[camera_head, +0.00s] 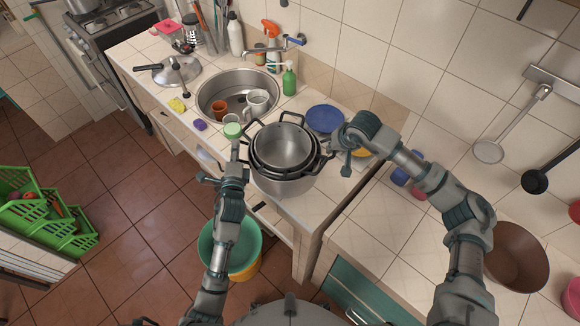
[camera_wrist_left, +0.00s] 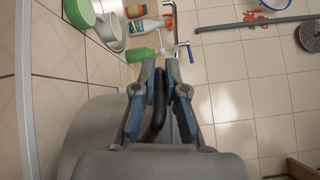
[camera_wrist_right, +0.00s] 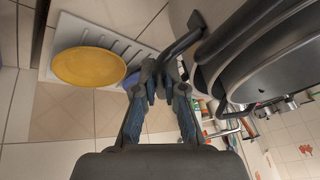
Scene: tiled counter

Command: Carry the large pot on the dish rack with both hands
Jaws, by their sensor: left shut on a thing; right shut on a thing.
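A large grey pot (camera_head: 284,187) with smaller pots (camera_head: 283,146) nested in it is in the middle of the head view. My left gripper (camera_head: 239,150) is at its left side, shut on a dark handle (camera_wrist_left: 158,105) in the left wrist view. My right gripper (camera_head: 334,145) is at its right side, shut on another dark handle (camera_wrist_right: 181,45) in the right wrist view. The right wrist view shows a white ribbed rack or tray (camera_wrist_right: 110,32) beside the pot, with a yellow plate (camera_wrist_right: 90,66). I cannot tell whether the pot's base touches the counter.
A sink (camera_head: 213,84) with cups lies behind the pot to the left. A blue plate (camera_head: 325,119) is behind it to the right. A green soap bottle (camera_head: 289,79) stands by the faucet. A brown bowl (camera_head: 517,257) is at the right.

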